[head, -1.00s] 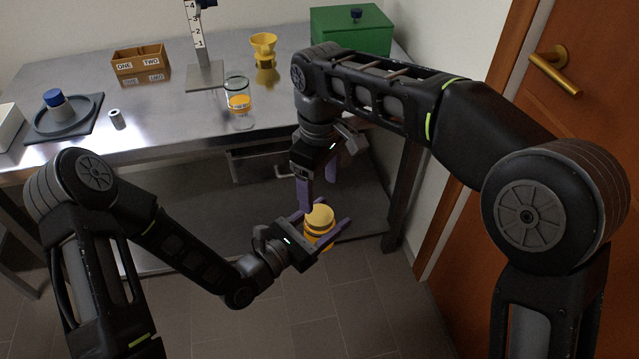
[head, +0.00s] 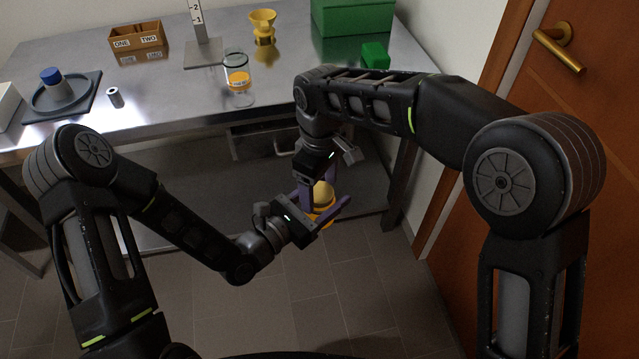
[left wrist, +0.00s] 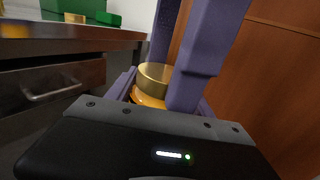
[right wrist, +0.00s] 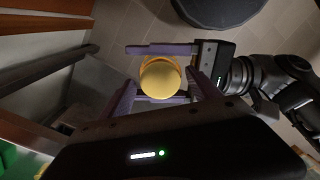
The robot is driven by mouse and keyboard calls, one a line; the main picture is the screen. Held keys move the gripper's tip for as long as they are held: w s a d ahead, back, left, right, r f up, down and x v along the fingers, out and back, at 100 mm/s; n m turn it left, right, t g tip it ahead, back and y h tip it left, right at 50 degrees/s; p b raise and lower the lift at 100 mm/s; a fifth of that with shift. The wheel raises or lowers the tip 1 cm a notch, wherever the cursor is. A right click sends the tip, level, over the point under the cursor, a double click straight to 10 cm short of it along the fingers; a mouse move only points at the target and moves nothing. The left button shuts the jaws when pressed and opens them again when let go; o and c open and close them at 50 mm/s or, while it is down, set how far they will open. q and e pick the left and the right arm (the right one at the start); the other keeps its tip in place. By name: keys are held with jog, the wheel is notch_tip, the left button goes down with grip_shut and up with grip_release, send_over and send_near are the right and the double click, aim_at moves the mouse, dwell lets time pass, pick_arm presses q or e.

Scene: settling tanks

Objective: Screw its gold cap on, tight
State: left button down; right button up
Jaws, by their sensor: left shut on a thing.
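My left gripper (head: 323,220) is shut on a jar (head: 329,214) with yellow-orange contents, held in the air in front of the table. A gold cap (head: 322,190) sits on top of the jar; it also shows in the left wrist view (left wrist: 154,76) and from above in the right wrist view (right wrist: 160,78). My right gripper (right wrist: 160,80) points down from above, one finger on each side of the cap. Its fingers look slightly apart from the cap, so it appears open. The cap's threads are hidden.
A wooden door (head: 500,110) stands at right.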

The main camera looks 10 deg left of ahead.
jog(key=c, duration=1.5)
jog(key=shift+o, duration=0.2)
jog(key=o, duration=1.6)
jog(key=shift+o, duration=0.2)
jog(key=shift+r, duration=0.2)
notch_tip(320, 180, up, 12)
jog(key=shift+f, duration=0.15)
